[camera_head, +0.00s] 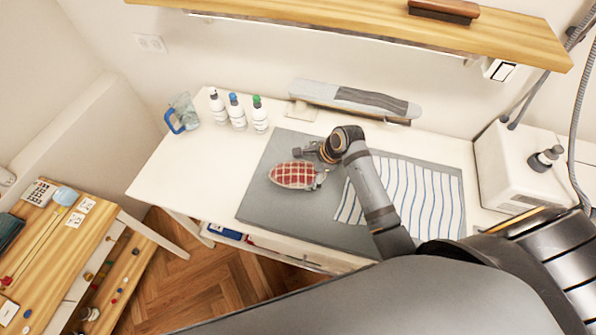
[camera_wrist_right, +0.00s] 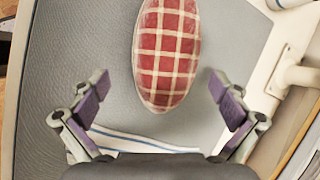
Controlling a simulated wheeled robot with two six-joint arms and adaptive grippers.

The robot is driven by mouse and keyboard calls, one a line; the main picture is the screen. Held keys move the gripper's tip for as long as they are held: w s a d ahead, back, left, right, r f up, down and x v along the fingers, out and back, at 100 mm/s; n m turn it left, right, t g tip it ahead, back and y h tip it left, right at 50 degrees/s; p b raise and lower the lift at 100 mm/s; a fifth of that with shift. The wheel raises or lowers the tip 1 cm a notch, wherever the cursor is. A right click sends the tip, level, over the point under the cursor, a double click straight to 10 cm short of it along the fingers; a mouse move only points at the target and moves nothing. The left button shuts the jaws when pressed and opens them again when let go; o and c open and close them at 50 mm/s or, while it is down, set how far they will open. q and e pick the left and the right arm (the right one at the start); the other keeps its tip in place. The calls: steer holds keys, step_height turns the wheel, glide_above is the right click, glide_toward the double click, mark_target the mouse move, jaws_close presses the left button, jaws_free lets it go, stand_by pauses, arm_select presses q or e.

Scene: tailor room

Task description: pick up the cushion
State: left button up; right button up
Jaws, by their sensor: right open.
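The cushion (camera_head: 296,175) is a red oval with a pale check pattern. It lies on the grey mat (camera_head: 259,211) on the white table. My right gripper (camera_head: 315,164) is at its right end in the head view, seen from behind the wrist. In the right wrist view, the cushion (camera_wrist_right: 166,50) lies ahead of the right gripper (camera_wrist_right: 157,88), roughly centred between the open fingers. The fingers are apart from it on both sides, and nothing is held. The cushion's far end is cut off by the top of the wrist view. My left gripper is not in view.
A striped cloth (camera_head: 421,195) lies on the mat's right side, under my arm. Several bottles (camera_head: 237,112) and a jug (camera_head: 183,114) stand at the back left. A sleeve board (camera_head: 354,100) stands behind the mat. A white machine (camera_head: 510,165) stands at the right.

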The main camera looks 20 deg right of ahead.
mark_target(304, 170)
steer(key=shift+w+x, duration=0.2)
steer(key=shift+x, duration=0.95)
steer(key=shift+w+f+p, duration=0.45)
steer(key=shift+f+p, duration=0.1)
steer(key=shift+f, duration=0.1)
steer(key=x, duration=0.3)
steer(key=shift+a+f, duration=0.2)
steer(key=shift+a, duration=0.05)
steer(key=shift+w+f, duration=0.2)
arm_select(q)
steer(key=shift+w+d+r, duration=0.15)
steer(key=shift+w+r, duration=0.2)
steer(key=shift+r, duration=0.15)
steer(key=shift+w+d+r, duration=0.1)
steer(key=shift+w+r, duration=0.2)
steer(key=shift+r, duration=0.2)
arm_select(e)
steer(key=shift+s+r, duration=0.1)
steer(key=c, duration=1.4)
